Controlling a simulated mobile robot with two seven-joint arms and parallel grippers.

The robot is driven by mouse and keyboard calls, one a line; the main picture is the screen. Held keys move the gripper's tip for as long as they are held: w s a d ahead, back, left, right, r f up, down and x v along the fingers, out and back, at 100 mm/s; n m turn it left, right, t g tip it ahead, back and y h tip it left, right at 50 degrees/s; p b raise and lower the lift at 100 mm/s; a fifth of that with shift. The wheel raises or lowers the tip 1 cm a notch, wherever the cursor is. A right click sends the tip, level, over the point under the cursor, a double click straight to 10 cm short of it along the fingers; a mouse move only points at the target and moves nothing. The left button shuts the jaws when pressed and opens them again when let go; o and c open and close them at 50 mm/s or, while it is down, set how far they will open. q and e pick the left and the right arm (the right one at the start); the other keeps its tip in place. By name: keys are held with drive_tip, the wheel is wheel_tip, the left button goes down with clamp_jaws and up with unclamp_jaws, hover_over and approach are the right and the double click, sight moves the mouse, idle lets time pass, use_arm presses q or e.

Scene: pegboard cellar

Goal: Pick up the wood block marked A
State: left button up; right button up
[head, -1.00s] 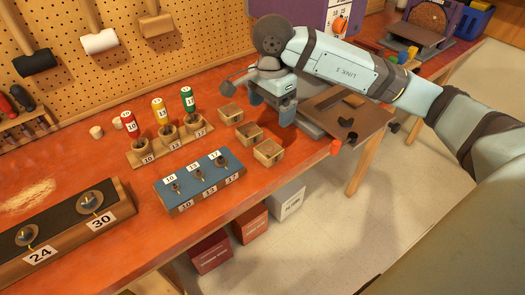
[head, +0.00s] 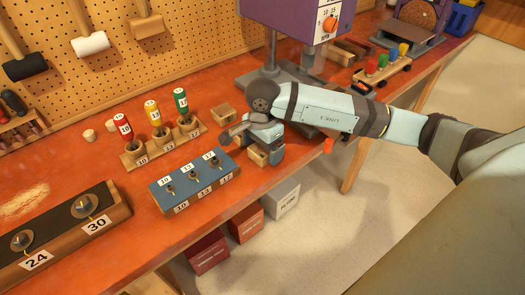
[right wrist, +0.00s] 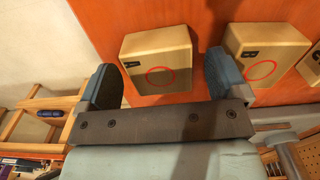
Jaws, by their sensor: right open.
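The wood block marked A (right wrist: 158,60) is a pale, squarish block with a red ring on its face, lying on the orange-red bench. In the right wrist view it sits between the two fingers of my right gripper (right wrist: 163,78), which is open; I see no grip on it. In the head view the right gripper (head: 265,152) is low over the front block (head: 257,157), partly hiding it. My left gripper is not in view.
A third block (right wrist: 312,64) is at the right wrist view's edge. In the head view another block (head: 223,113) stands behind the gripper. A blue numbered stand (head: 195,180) is close left. The purple machine (head: 300,20) stands behind. The bench's front edge is near.

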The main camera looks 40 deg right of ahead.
drive_tip(key=c, duration=1)
